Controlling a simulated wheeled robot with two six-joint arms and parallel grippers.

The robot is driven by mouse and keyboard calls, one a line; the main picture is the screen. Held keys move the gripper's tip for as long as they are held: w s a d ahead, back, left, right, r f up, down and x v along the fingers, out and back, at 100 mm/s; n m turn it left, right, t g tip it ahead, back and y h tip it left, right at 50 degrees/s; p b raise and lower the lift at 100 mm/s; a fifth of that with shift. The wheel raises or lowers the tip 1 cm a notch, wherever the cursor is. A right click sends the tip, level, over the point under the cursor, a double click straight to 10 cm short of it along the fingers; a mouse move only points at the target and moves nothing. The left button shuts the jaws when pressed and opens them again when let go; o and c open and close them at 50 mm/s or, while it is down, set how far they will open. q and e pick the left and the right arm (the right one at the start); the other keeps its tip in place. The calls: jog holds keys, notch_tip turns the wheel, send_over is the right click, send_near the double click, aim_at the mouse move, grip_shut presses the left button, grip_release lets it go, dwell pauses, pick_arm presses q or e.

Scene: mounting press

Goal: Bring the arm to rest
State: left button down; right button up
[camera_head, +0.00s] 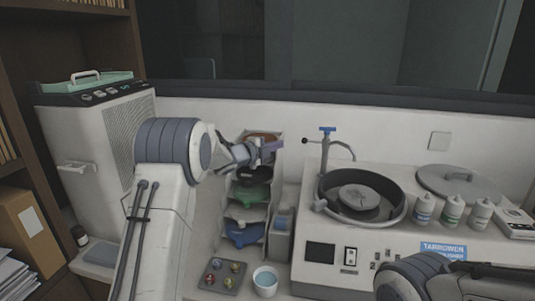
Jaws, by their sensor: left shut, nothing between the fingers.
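My left arm (165,210) reaches up from the bottom left and bends to the right at a grey joint. My left gripper (258,152) is at the top of a light rack, in front of its upper shelves, shut and empty. A purple piece (272,146) shows just past its fingertips. My right arm (405,280) shows at the bottom right in front of the press bench. Its dark end (495,269) is cut by the frame edge, and its fingers cannot be made out.
The rack (246,213) holds green and blue items on its shelves. A tray of colored pieces (222,276) and a white cup (265,282) stand below it. A machine with a round black basin (399,212), bottles (452,210) and a lid (458,183) fills the right.

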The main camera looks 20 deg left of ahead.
pick_arm(q)
jog(key=s+d+f+n+g+y, duration=0.35)
jog(key=s+d+n, duration=0.55)
jog(key=s+d, duration=0.5)
jog(key=s+d+f+n+g, duration=0.1)
jog(key=s+f+g, duration=0.2)
jog(key=s, duration=1)
jog(key=s+f+n+g+y, duration=0.1)
jog(key=s+f+n+g, duration=0.1)
jog(key=s, duration=1.1)
jog(key=s+d+f+n+g+y, duration=0.1)
jog(key=s+f+g, duration=0.3)
jog(key=s, duration=1)
jog(key=shift+d+f+n+g, duration=0.2)
jog(key=shift+d+n+g, duration=0.15)
jog(key=shift+g, duration=0.9)
jog(key=shift+w, duration=0.1)
